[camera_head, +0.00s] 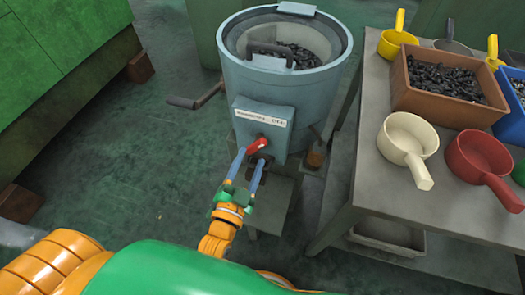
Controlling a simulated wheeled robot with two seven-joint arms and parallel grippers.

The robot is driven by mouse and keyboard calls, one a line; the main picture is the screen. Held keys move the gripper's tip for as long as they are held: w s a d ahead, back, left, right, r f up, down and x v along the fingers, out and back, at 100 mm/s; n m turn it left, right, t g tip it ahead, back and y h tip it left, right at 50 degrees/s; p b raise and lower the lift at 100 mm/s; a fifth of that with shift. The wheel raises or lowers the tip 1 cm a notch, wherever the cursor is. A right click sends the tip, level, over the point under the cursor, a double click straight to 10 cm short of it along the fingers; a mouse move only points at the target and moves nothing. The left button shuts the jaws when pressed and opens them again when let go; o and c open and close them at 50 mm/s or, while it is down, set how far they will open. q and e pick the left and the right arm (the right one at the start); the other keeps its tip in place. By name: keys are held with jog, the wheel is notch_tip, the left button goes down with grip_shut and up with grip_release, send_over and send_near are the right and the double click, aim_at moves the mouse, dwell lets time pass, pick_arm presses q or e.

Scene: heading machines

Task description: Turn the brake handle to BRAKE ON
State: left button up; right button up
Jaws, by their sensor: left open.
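The brake handle is a short red lever (258,145) on the front of a grey-blue box (274,138), below a white label strip (263,117) too small to read. The box is fixed to a round grey-blue drum (272,88) holding dark small parts. My left gripper (253,162) reaches up from below with its two blue fingers spread. The tips are at the red lever, one to its left and one just below it. I cannot tell whether they touch it. My right gripper is not in view.
A grey table (360,160) at right holds a brown bin (450,100) of dark parts, a cream scoop (407,140), a red scoop (478,158) and a blue bin (512,125). A dark crank (195,100) sticks out left of the drum.

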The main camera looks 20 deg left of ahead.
aim_at(255, 151)
pick_arm(q)
jog(key=w, duration=0.5)
grip_shut()
jog(key=shift+n, duration=0.3)
jog(key=shift+n+p, duration=0.5)
jog(key=shift+n, duration=0.5)
jog(key=n+p, duration=0.1)
jog(key=n, duration=0.2)
jog(key=shift+n, duration=0.4)
jog(key=n+p, duration=0.1)
jog(key=n, duration=0.2)
jog(key=shift+d+n, duration=0.1)
jog(key=shift+n, duration=1.6)
